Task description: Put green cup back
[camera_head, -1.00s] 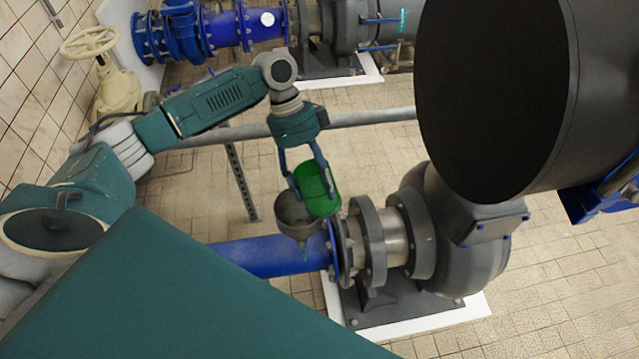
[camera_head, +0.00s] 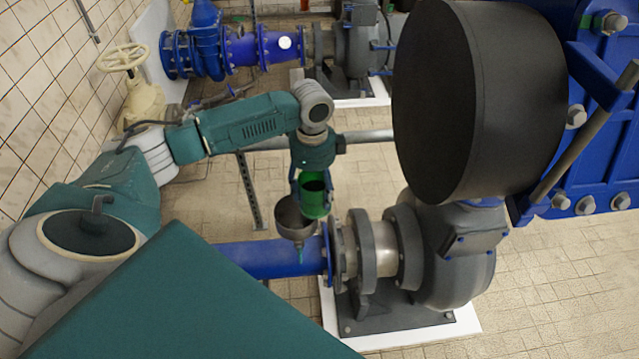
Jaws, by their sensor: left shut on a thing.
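The green cup (camera_head: 314,203) is near the middle of the view, its open top showing. My left gripper (camera_head: 312,182) points down and is shut on the green cup, which looks close to upright. A grey funnel-shaped bowl (camera_head: 293,217) is just left of and below the cup, above the blue pipe. The cup overlaps the bowl's right side in the picture; I cannot tell whether they touch. My right gripper is not in view.
A grey pump (camera_head: 445,250) with a flanged blue pipe (camera_head: 260,258) stands below and right of the cup. A large black cylinder (camera_head: 470,100) fills the upper right. A grey horizontal rail (camera_head: 365,136) runs behind my arm. Tiled floor is open at lower right.

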